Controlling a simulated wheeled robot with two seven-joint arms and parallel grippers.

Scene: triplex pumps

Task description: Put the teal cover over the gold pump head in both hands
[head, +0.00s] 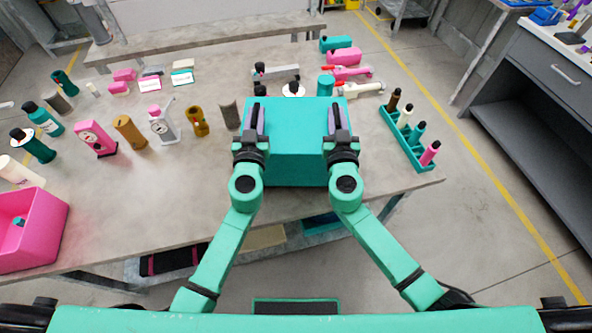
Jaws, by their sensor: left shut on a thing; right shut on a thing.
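The teal cover (295,165) is a large box at the table's front edge, right of centre. My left gripper (254,118) is shut on its left side and my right gripper (338,118) is shut on its right side. The cover looks level. I cannot tell whether it rests on something or hangs above the table. I cannot make out the gold pump head for certain; whatever lies under or just behind the cover is hidden. A small gold-brown piece with openings (197,121) stands left of the cover, beside a gold-brown cylinder (130,132).
A teal rack (411,150) with several coloured bottles stands to the right. A pink bin (40,232) is at the front left. A grey gauge stand (163,126) and pink gauge (95,138) stand left. A white-based part (293,90) is just behind the cover.

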